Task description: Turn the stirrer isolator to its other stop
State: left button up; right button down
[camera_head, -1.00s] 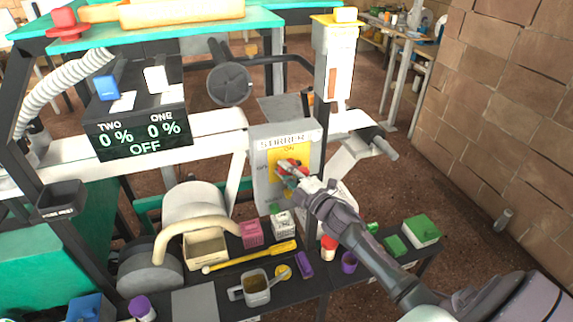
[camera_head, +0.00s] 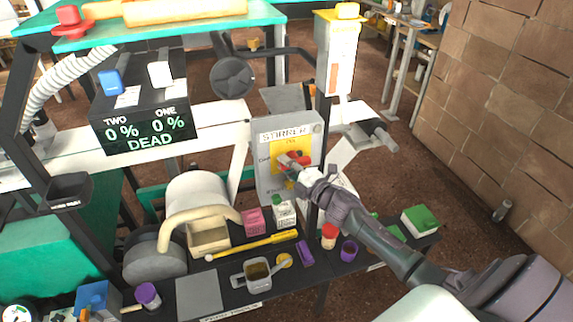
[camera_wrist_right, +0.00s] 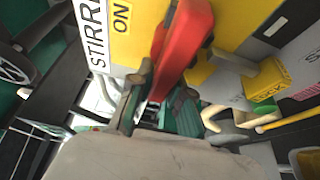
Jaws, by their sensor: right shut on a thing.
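The stirrer isolator (camera_head: 262,185) is a grey box labelled STIRRER with a yellow plate, on a dark post in the middle of the head view. Its red handle (camera_head: 300,158) sits on the yellow plate and is partly hidden by my gripper. My right gripper (camera_head: 290,163) is shut on the red handle, reaching in from the lower right. In the right wrist view the red handle (camera_wrist_right: 182,45) runs down between the fingers (camera_wrist_right: 158,105), beside the ON mark. The dark display (camera_head: 150,133) reads TWO 0 %, ONE 0 % and DEAD. My left gripper is not in view.
A yellow-topped white post (camera_head: 341,60) stands just right of the isolator. A brick wall (camera_head: 490,100) is at the right.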

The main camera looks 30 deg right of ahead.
jog(key=shift+f, duration=0.1)
jog(key=c, duration=1.1)
grip_release()
jog(key=s, duration=0.4)
jog(key=s+d, duration=0.1)
jog(key=s, duration=0.7)
jog(key=shift+d, duration=0.4)
jog(key=shift+w, duration=0.1)
